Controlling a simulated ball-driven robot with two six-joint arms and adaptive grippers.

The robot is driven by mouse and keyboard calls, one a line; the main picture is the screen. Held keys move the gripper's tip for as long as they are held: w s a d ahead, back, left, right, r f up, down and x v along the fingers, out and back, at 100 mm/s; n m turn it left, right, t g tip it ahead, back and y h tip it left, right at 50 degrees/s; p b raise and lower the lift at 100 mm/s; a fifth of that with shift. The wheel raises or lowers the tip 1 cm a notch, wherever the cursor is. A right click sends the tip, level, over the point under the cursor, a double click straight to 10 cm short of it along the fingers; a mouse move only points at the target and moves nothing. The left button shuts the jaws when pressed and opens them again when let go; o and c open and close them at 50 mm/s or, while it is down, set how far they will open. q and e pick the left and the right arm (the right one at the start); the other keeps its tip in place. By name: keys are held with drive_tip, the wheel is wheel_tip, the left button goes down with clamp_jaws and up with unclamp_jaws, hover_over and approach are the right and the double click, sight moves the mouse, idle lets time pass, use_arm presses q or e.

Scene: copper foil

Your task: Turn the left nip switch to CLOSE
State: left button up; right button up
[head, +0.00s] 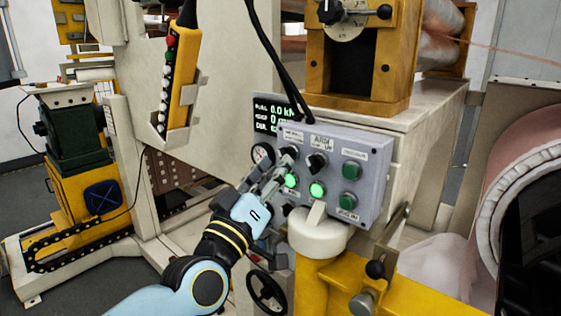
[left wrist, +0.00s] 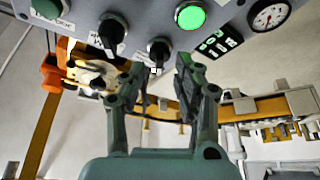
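The grey control panel (head: 333,180) carries two black rotary switches in its top row. The left switch (head: 290,152) is partly behind my left gripper (head: 280,168); the right switch (head: 316,163) is clear. In the left wrist view, which shows the panel upside down, the left switch (left wrist: 158,50) lies just beyond and between the fingertips of my left gripper (left wrist: 158,66). The fingers are apart with nothing held; whether either touches the switch I cannot tell. The other switch (left wrist: 112,32) sits beside it. The labels are too small to read. My right gripper is not in view.
Lit green buttons (head: 317,189) sit below the switches, with darker green buttons (head: 351,171) to the right. A gauge (head: 262,154) and a digital display (head: 268,115) are at the left. Black cables (head: 268,45) hang above the panel. A white-topped post (head: 318,236) stands below.

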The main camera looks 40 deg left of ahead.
use_arm(q)
drive_tip(key=v, duration=0.9)
drive_tip(key=shift+s, duration=0.25)
wheel_tip(320, 180, down, 47)
drive_tip(key=s+m+g+h+b, duration=0.3)
drive_tip(key=g+b, duration=0.5)
drive_tip(key=b, duration=0.7)
drive_tip(key=s+a+f+m+g+b, duration=0.15)
drive_tip(key=s+f+g, duration=0.25)
drive_tip(key=s+f, duration=0.55)
drive_tip(key=s+f+m+g+b, duration=0.25)
drive_tip(key=s+f, duration=0.45)
drive_tip(key=f, duration=0.5)
drive_tip(key=s+f+g, duration=0.2)
drive_tip(key=s+g, duration=0.1)
drive_tip(key=s, duration=0.5)
drive_tip(key=s+f+m+g, duration=0.1)
drive_tip(key=s+f+g, duration=0.2)
drive_tip(key=s, duration=0.5)
drive_tip(key=shift+a+y, duration=0.25)
drive_tip(key=shift+y, duration=0.15)
